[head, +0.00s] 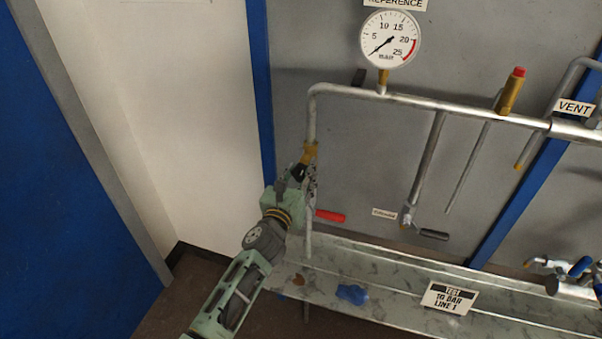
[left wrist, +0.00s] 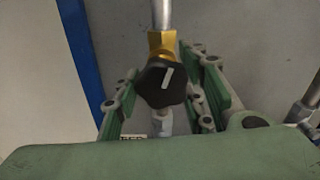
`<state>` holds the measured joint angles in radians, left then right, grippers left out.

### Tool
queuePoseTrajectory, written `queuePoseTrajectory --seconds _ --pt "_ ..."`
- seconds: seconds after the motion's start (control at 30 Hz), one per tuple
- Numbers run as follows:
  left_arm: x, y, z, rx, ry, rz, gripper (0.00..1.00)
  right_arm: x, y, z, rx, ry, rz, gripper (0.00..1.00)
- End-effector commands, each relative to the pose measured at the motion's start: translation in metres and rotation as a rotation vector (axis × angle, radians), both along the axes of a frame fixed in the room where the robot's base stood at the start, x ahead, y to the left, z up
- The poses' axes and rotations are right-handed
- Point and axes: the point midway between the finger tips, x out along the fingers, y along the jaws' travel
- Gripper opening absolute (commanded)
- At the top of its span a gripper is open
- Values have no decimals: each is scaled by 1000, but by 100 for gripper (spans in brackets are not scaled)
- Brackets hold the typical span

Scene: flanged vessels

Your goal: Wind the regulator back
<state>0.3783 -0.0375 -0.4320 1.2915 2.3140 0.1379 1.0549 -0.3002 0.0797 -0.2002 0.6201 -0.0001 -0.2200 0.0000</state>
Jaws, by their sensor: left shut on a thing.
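The regulator is a brass body (head: 310,150) with a dark knob (head: 300,171), on the vertical pipe at the left of the rack. In the left wrist view the black knob (left wrist: 165,84) carries a white line, tilted slightly right of upright, below the brass body (left wrist: 163,45). My left gripper (head: 303,180) is shut on the knob, with green fingers (left wrist: 160,95) on both sides of it. The fingers partly hide the knob in the head view. The reference gauge (head: 390,39) has its needle at the low end of the scale, near zero. My right gripper is not in view.
A red lever (head: 330,216) sits just right of my gripper, and a dark-handled valve (head: 432,234) further right. A horizontal pipe (head: 450,102) runs above. A metal shelf (head: 385,282) lies below, with a blue patch (head: 352,294) and a test sign (head: 448,298).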

Motion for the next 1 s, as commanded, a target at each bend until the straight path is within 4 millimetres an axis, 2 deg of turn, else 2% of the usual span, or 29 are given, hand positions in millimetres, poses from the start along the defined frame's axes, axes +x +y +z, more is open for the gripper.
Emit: queuePoseTrajectory --seconds 0.43,1.0 --pt "1 2 1 -258 80 2 12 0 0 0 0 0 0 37" --pt "1 2 0 -312 99 3 12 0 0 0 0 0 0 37"
